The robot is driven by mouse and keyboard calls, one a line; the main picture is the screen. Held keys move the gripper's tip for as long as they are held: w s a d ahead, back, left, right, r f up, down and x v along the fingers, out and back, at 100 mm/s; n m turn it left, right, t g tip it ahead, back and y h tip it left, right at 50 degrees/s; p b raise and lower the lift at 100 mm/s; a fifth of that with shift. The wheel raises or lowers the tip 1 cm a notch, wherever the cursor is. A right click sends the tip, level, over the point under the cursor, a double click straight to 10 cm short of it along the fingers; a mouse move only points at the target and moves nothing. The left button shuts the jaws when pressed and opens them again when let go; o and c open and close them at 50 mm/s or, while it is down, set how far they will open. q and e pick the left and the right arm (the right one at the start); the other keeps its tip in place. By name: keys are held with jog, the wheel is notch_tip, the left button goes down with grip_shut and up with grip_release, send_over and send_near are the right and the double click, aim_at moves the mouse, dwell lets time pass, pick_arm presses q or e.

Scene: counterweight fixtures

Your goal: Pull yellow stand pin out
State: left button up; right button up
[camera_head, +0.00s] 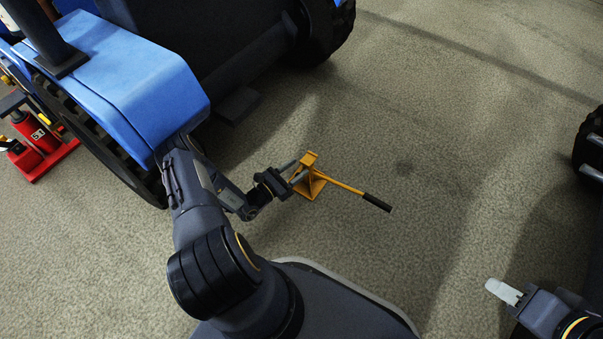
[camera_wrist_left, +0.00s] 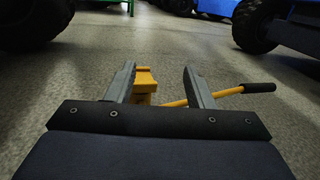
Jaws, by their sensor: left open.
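The yellow stand (camera_head: 312,180) stands on the floor near the middle of the head view. A yellow bar with a black grip (camera_head: 377,203) sticks out from it to the right. My left gripper (camera_head: 294,172) is open at the stand's left side. In the left wrist view the stand (camera_wrist_left: 146,80) shows partly behind the left finger of my left gripper (camera_wrist_left: 160,85), and the bar passes behind the right finger. I cannot tell whether a finger touches the stand. The pin cannot be made out apart from the stand. My right gripper (camera_head: 504,291) is at the lower right, away from the stand.
A blue tractor (camera_head: 130,75) with dark wheels stands at the upper left. A red jack (camera_head: 40,145) is on the floor at the far left. A dark wheel (camera_head: 590,145) is at the right edge. The floor right of the stand is clear.

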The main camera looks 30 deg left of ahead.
pick_arm(q)
jog(key=s+f+n+y, duration=0.3)
jog(key=f+n+y, duration=0.2)
jog(key=f, duration=0.3)
jog(key=shift+t, duration=0.3)
jog(key=w+b, duration=0.2)
jog(key=w, duration=0.4)
jog(key=shift+b, duration=0.3)
jog(key=shift+w+r, duration=0.1)
jog(key=shift+w, duration=0.55)
